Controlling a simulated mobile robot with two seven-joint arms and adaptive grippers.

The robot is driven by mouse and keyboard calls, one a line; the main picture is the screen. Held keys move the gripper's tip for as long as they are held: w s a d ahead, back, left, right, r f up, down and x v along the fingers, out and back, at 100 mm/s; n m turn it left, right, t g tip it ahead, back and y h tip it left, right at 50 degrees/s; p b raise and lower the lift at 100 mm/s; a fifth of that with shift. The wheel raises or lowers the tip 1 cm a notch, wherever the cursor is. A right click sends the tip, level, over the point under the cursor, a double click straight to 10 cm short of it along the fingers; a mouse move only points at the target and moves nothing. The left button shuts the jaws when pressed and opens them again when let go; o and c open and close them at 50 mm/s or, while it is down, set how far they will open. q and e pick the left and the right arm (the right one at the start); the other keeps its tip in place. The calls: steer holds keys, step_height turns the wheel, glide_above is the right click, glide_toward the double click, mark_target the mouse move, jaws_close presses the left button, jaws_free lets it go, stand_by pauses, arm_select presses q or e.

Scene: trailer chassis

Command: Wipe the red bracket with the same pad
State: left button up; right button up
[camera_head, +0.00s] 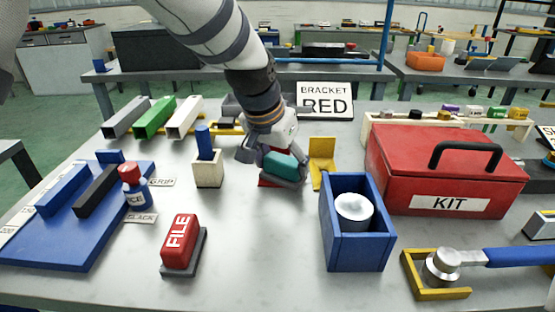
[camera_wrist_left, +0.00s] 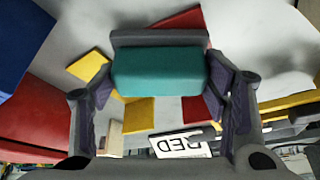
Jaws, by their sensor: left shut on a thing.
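My left gripper (camera_head: 280,165) is shut on a teal pad with a dark grey backing (camera_wrist_left: 158,73), which it holds between its two fingers. The pad also shows in the head view, low over the table's middle. The red bracket (camera_head: 268,181) is mostly hidden under the gripper and pad; only a low red edge shows. In the left wrist view, red parts of the bracket (camera_wrist_left: 190,18) show behind and beside the pad. I cannot tell whether the pad touches it. A sign (camera_head: 325,102) reading "BRACKET RED" stands behind. My right gripper is not in view.
A yellow bracket (camera_head: 321,165) stands just right of the gripper. A blue box (camera_head: 357,245) with a white lidded container and a red KIT box (camera_head: 440,165) are further right. A wooden block with a blue peg (camera_head: 208,172) stands left.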

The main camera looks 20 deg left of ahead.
arm_select(q)
steer(key=shift+r, duration=2.85)
steer(key=shift+r, duration=1.55)
steer(key=shift+s+f, duration=0.1)
steer(key=shift+f, duration=0.05)
